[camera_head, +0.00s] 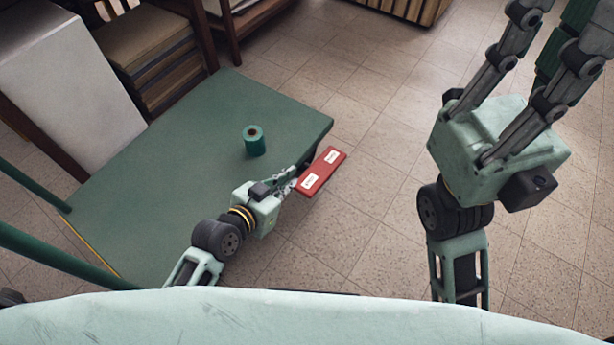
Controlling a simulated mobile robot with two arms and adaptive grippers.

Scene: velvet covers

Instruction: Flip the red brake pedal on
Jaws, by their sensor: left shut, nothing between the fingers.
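The red brake pedal (314,180) is a flat red bar with two pale labels. It sticks out at the near right corner of a green cart platform (190,130). My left gripper (291,178) is shut and empty, with its fingertips at the pedal's left end. I cannot tell whether they touch it. My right gripper (565,22) is large in the upper right, well away from the pedal. Its fingers are spread apart, and their tips are cut off by the picture edge.
A green roll (255,141) stands on the platform. Green handle rails (50,252) run at the left. A shelf with brown stacks (150,55) and a white panel (65,85) stand behind the cart. The tiled floor (375,215) right of the pedal is clear.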

